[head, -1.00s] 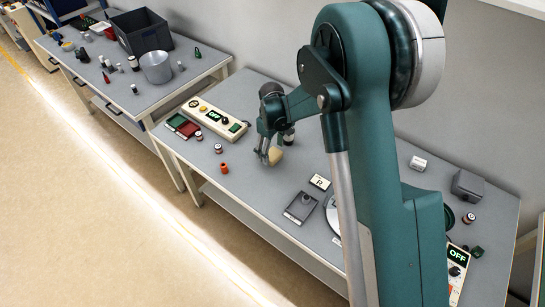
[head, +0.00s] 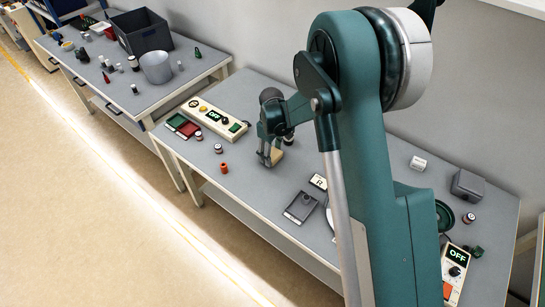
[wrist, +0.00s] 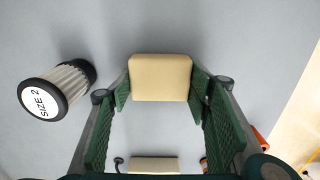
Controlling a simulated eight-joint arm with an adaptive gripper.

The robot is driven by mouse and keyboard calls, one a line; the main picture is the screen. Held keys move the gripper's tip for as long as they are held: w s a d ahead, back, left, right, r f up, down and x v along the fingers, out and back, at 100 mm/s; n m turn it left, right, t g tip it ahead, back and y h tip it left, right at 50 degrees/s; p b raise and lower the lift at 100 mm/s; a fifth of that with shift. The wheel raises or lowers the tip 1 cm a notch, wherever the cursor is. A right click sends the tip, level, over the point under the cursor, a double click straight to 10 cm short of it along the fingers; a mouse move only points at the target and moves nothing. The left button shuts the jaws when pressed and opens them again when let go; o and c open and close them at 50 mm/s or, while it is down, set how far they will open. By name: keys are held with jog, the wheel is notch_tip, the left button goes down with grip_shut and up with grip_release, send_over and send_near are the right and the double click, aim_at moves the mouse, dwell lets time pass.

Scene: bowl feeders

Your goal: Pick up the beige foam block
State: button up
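The beige foam block (wrist: 160,78) is at the upper middle of the wrist view, resting on the grey table. My gripper (wrist: 159,96) is open, with one green ridged pad on each side of the block and its fingertips close to the block's sides. I cannot see a clear grip on it. In the head view, the block (head: 277,157) shows just right of my gripper (head: 269,158), partly hidden by the fingers, which point down at the table.
On the table are a control box (head: 215,117), an orange part (head: 224,168), a small jar (head: 218,148) and a grey tray (head: 300,207). A pale beige shape (wrist: 153,164) at the wrist view's bottom is unclear.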

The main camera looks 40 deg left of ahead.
aim_at(272, 153)
jog(key=c, duration=0.3)
jog(key=shift+r, duration=5)
